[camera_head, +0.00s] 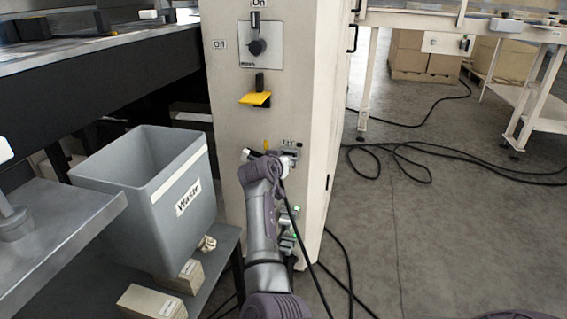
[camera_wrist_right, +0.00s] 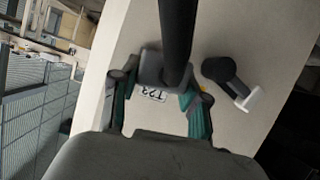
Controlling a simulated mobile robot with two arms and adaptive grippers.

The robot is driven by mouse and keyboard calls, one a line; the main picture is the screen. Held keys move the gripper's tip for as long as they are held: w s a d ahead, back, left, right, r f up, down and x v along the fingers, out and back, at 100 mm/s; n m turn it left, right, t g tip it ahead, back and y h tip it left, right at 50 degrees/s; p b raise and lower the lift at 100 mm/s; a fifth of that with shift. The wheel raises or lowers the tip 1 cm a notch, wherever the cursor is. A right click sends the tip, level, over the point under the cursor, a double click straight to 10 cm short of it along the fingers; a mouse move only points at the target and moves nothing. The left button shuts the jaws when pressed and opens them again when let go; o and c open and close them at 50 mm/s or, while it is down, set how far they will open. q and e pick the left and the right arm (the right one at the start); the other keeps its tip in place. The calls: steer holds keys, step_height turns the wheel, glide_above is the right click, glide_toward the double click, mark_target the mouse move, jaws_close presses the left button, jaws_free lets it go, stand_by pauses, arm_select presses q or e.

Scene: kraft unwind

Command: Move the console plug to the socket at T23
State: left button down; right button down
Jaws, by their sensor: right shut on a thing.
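My right gripper (camera_wrist_right: 157,92) is shut on the grey console plug (camera_wrist_right: 160,68), from which a thick black cable (camera_wrist_right: 178,28) runs. In the right wrist view the plug is against or just in front of the cream cabinet face, beside an upside-down T23 label (camera_wrist_right: 152,93). The socket itself is hidden by the plug, so I cannot tell whether the plug is seated. In the head view my right gripper (camera_head: 280,158) is at the cabinet (camera_head: 225,150), just under a small label (camera_head: 288,141). My left gripper is not in view.
Green-lit fittings (camera_head: 290,213) sit lower on the cabinet. A grey waste bin (camera_head: 140,190) stands left, near small boxes (camera_head: 150,302). Black cables (camera_head: 420,165) lie on the otherwise open floor at right.

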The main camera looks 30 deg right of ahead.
steer(key=shift+w+d, duration=0.4)
steer(key=shift+d, duration=0.1)
stand_by(1.0)
steer(key=c, duration=0.5)
jaws_free()
